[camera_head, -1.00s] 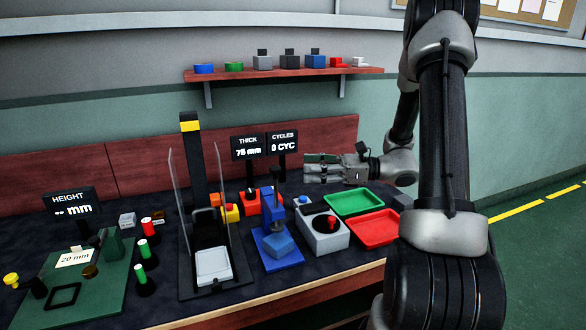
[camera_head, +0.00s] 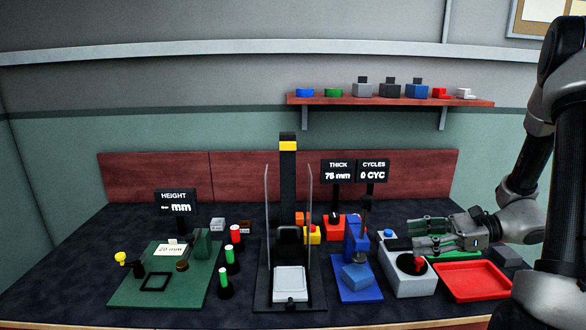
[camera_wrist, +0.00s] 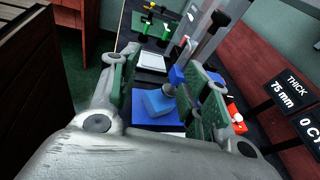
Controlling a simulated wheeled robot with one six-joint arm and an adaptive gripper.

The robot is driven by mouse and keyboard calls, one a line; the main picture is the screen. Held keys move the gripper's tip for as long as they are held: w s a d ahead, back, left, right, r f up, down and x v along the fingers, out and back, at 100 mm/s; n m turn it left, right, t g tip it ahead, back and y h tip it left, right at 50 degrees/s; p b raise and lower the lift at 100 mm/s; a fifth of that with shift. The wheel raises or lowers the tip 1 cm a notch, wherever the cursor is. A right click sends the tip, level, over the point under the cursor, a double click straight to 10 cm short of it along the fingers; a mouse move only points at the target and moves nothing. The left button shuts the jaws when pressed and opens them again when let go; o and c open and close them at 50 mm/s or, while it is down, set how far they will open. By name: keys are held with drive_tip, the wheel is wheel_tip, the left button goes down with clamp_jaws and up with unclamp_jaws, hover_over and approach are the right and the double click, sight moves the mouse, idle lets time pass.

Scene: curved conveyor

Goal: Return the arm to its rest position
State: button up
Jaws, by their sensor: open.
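My gripper (camera_head: 412,234) is at the right side of the bench in the head view, above the grey box with a red button and the green tray. Its jaws point left and are open and empty. In the wrist view its two green-padded fingers (camera_wrist: 160,100) stand apart, with the blue press (camera_wrist: 158,104) seen between them, farther off. My arm runs up along the right edge of the head view, bent at the elbow. The green tray (camera_head: 460,253) is partly hidden behind my gripper.
The blue press (camera_head: 357,262), grey button box (camera_head: 397,279) and red tray (camera_head: 477,285) lie near or below my gripper. A clear-walled station (camera_head: 290,283) and green height fixture (camera_head: 135,292) stand left. A wall shelf (camera_head: 390,100) holds several small parts.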

drive_tip(key=s+d+r+n+g+h, duration=0.1)
drive_tip(key=s+d+n+g+h, duration=0.15)
drive_tip(key=s+n+h, duration=0.35)
drive_tip(key=s+d+r+n+g+h, duration=0.1)
drive_tip(key=s+n+g+h, duration=0.2)
drive_tip(key=s, duration=0.4)
drive_tip(key=s+r+n+t+h, duration=0.3)
drive_tip(key=r+n+t+h, duration=0.2)
drive_tip(key=r+n, duration=0.5)
wheel_tip(320, 180, up, 3)
drive_tip(key=shift+s+f+n+t+h, duration=0.1)
drive_tip(key=shift+s+n+t+h, duration=0.2)
drive_tip(key=shift+t, duration=0.35)
